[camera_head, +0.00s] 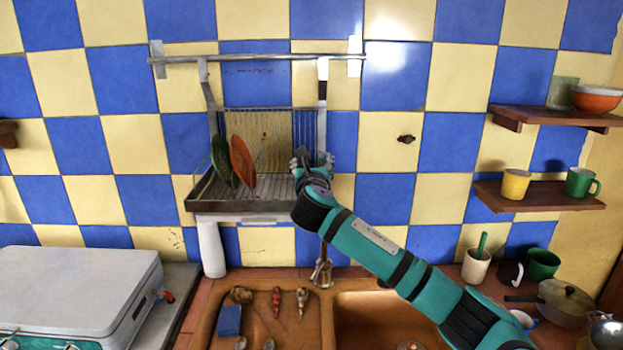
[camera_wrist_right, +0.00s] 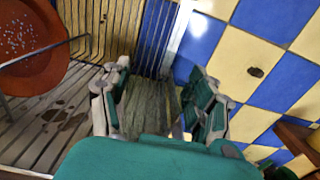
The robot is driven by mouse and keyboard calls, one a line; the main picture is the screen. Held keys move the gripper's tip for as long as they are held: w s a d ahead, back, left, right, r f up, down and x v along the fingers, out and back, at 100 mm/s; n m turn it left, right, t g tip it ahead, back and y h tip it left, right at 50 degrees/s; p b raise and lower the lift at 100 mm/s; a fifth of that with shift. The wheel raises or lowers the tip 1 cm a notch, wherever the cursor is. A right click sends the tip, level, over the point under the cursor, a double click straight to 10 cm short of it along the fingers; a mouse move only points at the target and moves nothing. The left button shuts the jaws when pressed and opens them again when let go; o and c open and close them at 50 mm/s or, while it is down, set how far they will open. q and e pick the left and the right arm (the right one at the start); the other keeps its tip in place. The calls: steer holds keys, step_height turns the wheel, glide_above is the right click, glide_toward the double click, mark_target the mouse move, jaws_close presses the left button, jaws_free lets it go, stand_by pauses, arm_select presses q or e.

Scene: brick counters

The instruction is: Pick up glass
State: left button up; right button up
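A greenish see-through glass (camera_wrist_right: 150,110) seems to stand at the right end of the dish rack, between the fingers of my right gripper (camera_wrist_right: 158,98) in the wrist view. The fingers are spread, one on each side of it; whether either touches it I cannot tell. In the head view my right gripper (camera_head: 313,160) is at the rack's right end and hides the glass there. Another greenish glass (camera_head: 563,92) stands on the upper right shelf. My left gripper is not in view.
The wall dish rack (camera_head: 240,206) holds a green plate (camera_head: 221,160) and a red plate (camera_head: 243,162), left of my gripper; the red plate (camera_wrist_right: 35,45) also shows in the wrist view. A rail (camera_head: 260,57) runs above. Below is a sink (camera_head: 370,318).

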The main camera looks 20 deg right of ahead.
steer(key=c, duration=0.8)
